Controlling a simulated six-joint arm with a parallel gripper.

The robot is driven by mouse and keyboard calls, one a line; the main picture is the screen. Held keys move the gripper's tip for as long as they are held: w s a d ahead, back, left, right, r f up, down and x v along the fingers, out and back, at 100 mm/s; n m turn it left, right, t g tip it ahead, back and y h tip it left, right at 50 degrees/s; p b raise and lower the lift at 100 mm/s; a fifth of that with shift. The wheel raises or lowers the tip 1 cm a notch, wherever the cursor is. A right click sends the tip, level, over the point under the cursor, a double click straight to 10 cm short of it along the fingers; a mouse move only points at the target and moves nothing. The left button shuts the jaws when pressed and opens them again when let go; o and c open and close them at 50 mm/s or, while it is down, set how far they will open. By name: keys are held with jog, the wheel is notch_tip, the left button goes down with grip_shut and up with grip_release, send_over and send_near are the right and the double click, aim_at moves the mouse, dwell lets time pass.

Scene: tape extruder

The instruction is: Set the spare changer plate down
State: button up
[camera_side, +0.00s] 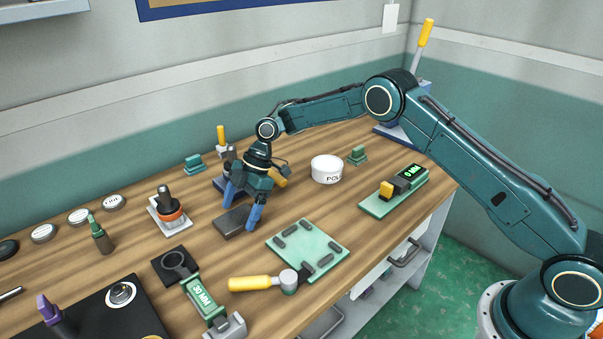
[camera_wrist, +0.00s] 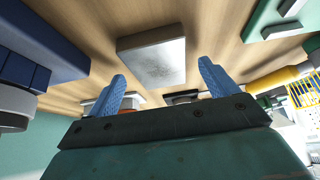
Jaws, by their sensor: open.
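A flat dark grey plate (camera_side: 233,222), which looks like the spare changer plate, lies flat on the wooden bench. It shows in the wrist view as a grey slab (camera_wrist: 152,62) with a worn, shiny top. My gripper (camera_side: 241,210) points down over the plate with its two blue fingers spread. In the wrist view my gripper (camera_wrist: 160,78) is open, with the plate between and beyond the fingertips and nothing held. Whether a finger touches the plate's edge I cannot tell.
A pale green fixture plate (camera_side: 308,248) with dark pads lies to the right, with a yellow-handled lever (camera_side: 250,283) in front. A white round tub (camera_side: 327,168) stands behind. A tool with an orange ring (camera_side: 169,204) stands left. Some bare wood lies between them.

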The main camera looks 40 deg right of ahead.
aim_at(240, 216)
jog(key=shift+a+f, duration=0.3)
jog(key=shift+f, duration=0.2)
jog(key=shift+f, duration=0.1)
dwell(0.5)
jog(key=c, duration=1.6)
jog(key=shift+c, duration=0.3)
notch_tip(240, 216, up, 10)
jog(key=shift+r, duration=0.25)
jog(key=shift+m, duration=0.3)
